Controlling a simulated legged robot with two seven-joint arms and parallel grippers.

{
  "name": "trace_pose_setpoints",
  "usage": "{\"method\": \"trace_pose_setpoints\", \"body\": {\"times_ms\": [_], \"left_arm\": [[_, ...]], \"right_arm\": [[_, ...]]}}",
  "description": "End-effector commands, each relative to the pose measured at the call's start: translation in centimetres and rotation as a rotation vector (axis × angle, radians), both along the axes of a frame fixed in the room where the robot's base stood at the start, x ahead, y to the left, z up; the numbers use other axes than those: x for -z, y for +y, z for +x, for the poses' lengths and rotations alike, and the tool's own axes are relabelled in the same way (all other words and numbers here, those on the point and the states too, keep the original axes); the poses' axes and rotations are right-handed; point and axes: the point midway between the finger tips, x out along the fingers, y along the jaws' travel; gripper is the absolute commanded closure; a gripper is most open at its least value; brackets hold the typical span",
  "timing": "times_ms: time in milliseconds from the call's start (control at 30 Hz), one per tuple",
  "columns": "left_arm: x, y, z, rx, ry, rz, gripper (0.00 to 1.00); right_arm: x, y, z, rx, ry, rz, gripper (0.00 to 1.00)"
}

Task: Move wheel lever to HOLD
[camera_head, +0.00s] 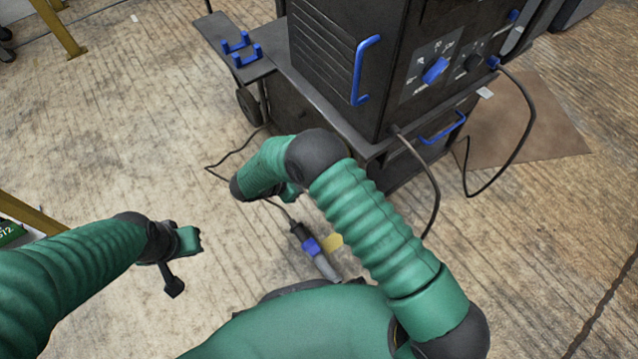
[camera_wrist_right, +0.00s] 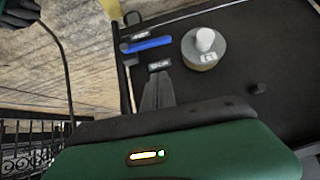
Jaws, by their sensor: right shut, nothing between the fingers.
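In the right wrist view a blue lever (camera_wrist_right: 150,43) lies across a dark panel between two small labels. The upper label (camera_wrist_right: 140,35) and lower label (camera_wrist_right: 159,66) are too small to read surely. My right gripper (camera_wrist_right: 159,76) is shut and empty, its tips just below the lower label and apart from the blue lever. In the head view my right forearm bends away and hides most of that gripper; I cannot pick out the lever there. My left gripper (camera_head: 186,241) hangs over bare floor at the left; its finger opening is unclear.
A black machine cart (camera_head: 325,60) with blue handles and a blue knob (camera_head: 435,70) stands at the back. Cables hang from it. A grey cylinder with a white top (camera_wrist_right: 203,50) stands right of the lever. A dark ornate railing (camera_wrist_right: 27,146) shows at lower left.

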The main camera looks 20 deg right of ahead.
Motion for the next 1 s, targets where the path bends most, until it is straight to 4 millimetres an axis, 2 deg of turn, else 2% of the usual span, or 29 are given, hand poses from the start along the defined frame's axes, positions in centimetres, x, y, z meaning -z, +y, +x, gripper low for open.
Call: {"method": "trace_pose_setpoints", "body": {"times_ms": [167, 267, 733, 833, 1000], "left_arm": [[0.1, 0.0, 0.0, 0.000, 0.000, 0.000, 1.00], [0.6, 0.0, 0.0, 0.000, 0.000, 0.000, 1.00], [6.3, 0.0, 0.0, 0.000, 0.000, 0.000, 1.00], [7.8, 0.0, 0.0, 0.000, 0.000, 0.000, 1.00], [8.6, 0.0, 0.0, 0.000, 0.000, 0.000, 1.00]], "right_arm": [[0.1, 0.0, 0.1, -0.002, 0.000, -0.001, 1.00], [0.9, -0.5, 0.3, -0.001, 0.001, 0.000, 1.00], [8.0, -6.7, 3.1, -0.002, -0.001, -0.001, 1.00], [9.9, -6.3, 3.2, -0.004, -0.001, 0.000, 1.00], [11.0, -6.3, 3.3, -0.003, -0.003, 0.001, 1.00]]}}
